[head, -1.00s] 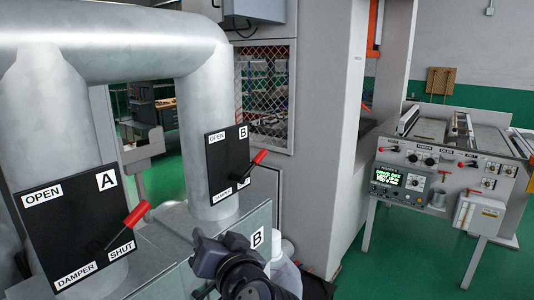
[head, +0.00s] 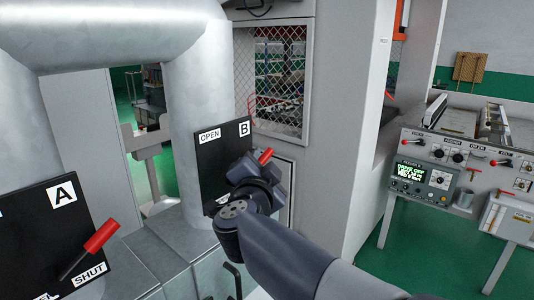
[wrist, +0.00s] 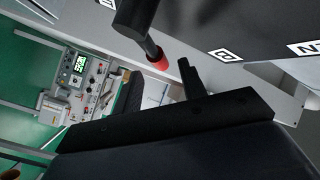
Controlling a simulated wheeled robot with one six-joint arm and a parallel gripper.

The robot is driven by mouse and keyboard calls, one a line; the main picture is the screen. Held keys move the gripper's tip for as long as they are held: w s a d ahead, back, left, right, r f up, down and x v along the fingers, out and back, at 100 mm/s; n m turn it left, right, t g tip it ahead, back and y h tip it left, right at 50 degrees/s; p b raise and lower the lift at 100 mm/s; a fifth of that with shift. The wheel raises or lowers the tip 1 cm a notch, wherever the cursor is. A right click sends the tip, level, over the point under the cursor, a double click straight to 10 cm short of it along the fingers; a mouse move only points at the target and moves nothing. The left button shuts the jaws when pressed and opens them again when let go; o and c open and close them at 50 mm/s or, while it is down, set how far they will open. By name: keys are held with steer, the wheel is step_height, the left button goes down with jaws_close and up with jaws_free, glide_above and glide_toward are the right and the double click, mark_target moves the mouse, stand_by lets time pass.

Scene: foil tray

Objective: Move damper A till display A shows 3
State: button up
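Damper A's black panel (head: 30,215) is at the lower left of the head view, cut off by the edge. Its red-handled lever (head: 101,237) points up and right, above the SHUT label. My gripper (head: 252,172) is well to the right of it, in front of damper B's panel (head: 213,158). Damper B's red handle (head: 265,156) shows just beyond my gripper. In the wrist view, a red grip (wrist: 158,60) is close to one black finger (wrist: 190,78); contact cannot be told. The finger gap is unclear. No readout marked A can be made out.
Large grey ducts (head: 198,85) rise behind the panels. A bench at the right carries a small green-lettered display (head: 411,172), knobs and red levers. A grey cabinet post (head: 365,130) stands between. Green floor is open below the bench.

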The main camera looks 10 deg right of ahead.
mark_target(266, 158)
steer(key=x, duration=0.5)
steer(key=shift+w, duration=0.15)
steer(key=shift+c, duration=0.4)
jaws_close()
